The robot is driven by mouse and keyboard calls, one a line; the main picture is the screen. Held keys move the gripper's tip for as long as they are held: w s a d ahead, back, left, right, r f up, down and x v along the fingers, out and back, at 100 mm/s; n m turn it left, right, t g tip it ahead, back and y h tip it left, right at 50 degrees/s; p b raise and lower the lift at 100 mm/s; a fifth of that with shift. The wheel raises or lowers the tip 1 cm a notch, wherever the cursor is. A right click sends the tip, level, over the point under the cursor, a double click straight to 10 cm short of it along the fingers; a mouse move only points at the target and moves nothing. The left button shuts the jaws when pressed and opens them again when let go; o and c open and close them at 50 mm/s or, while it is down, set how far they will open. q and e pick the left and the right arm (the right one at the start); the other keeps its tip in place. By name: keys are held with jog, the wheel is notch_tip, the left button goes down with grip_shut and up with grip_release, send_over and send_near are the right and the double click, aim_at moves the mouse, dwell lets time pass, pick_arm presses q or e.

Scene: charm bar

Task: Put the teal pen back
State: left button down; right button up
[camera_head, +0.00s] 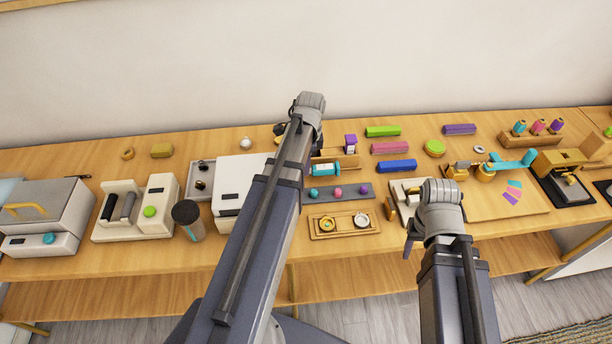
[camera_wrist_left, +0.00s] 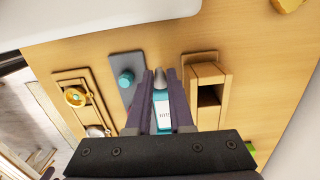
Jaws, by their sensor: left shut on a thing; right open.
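The teal pen (camera_wrist_left: 161,110), with a white label and a grey tip, is between the fingers of my left gripper (camera_wrist_left: 160,76) in the left wrist view. The gripper is shut on it. In the head view the teal pen (camera_head: 322,170) shows just right of my left arm, which hides most of that gripper. A wooden holder (camera_wrist_left: 205,68) with a dark open slot stands close beside the pen in the left wrist view. In the head view a purple pen (camera_head: 350,140) shows by the holder. My right gripper (camera_head: 408,246) is open, largely hidden by its wrist.
A grey strip (camera_head: 361,193) with teal, pink and purple knobs lies in front of the holder. A wooden tray (camera_head: 316,235) with two round metal pieces is nearer the table edge. Green (camera_head: 382,131), pink and blue blocks lie to the right. White machines stand left.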

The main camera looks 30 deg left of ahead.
pick_arm(q)
jog(key=shift+f+b, duration=1.65)
jog(key=shift+f, duration=0.15)
jog(key=shift+f, duration=0.25)
jog(key=c, duration=0.8)
grip_release()
jog(key=shift+r, duration=0.1)
jog(key=shift+r, duration=0.15)
notch_tip(320, 180, up, 12)
jog(key=p, duration=1.2)
jog(key=shift+w+d, duration=0.15)
jog(key=shift+d, duration=0.1)
